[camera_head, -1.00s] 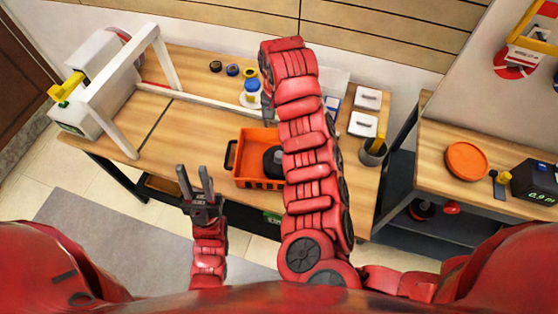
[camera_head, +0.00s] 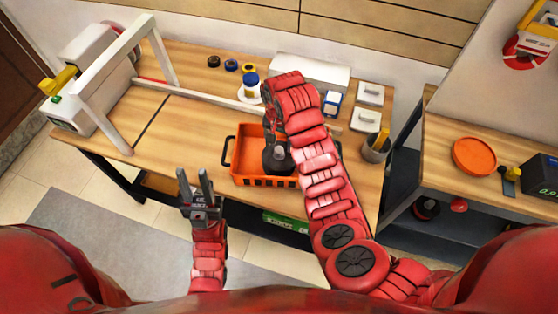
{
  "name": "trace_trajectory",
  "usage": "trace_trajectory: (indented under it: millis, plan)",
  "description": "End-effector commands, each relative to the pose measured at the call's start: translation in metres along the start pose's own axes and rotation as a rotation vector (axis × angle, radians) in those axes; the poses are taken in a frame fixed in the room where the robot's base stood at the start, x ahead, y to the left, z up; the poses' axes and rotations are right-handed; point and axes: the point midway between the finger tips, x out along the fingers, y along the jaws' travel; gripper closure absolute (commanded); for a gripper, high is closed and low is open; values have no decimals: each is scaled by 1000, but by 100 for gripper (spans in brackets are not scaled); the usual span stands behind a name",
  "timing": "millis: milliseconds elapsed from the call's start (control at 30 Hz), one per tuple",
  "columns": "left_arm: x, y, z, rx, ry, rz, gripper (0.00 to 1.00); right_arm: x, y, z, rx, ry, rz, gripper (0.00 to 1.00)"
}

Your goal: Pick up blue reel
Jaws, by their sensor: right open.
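A blue-and-white reel (camera_head: 250,81) stands upright towards the back of the wooden table, just left of my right wrist. A small dark-blue ring with a yellow centre (camera_head: 231,65) lies behind it in a row of small rings. My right gripper (camera_head: 270,118) is partly hidden by my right wrist. Its dark parts show at the wrist's left edge, above the orange crate and in front of the blue-and-white reel. I see nothing held in it. My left gripper (camera_head: 195,180) is open and empty in front of the table, its fingers pointing up.
The orange crate (camera_head: 234,166) stands near the table's front edge with a dark object (camera_head: 277,158) in it. A white frame (camera_head: 150,50) stands at the left, with a long bar behind the crate. White boxes (camera_head: 371,93) and a grey cup (camera_head: 374,149) are at the right.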

Motion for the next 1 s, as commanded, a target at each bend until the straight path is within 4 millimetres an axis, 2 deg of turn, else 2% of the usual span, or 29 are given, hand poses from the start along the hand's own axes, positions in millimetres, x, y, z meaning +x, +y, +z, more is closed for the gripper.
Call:
trace_trajectory:
  millis: [33,133,300,533,933,1000]
  plan:
    - [-2,0,0,0,0,0,65,7,0,1,-1,-4,0,28]
    - [13,-1,-2,0,0,0,65,18,2,2,-1,-5,4,28]
    - [18,-1,-3,0,0,0,65,37,1,0,0,-1,1,28]
    - [16,-1,-3,0,0,0,65,41,1,0,-1,0,0,28]
    - [16,-1,-3,0,0,0,65,41,1,0,-1,-1,0,100]
    - [16,-1,-3,0,0,0,65,41,1,0,-1,-1,0,100]
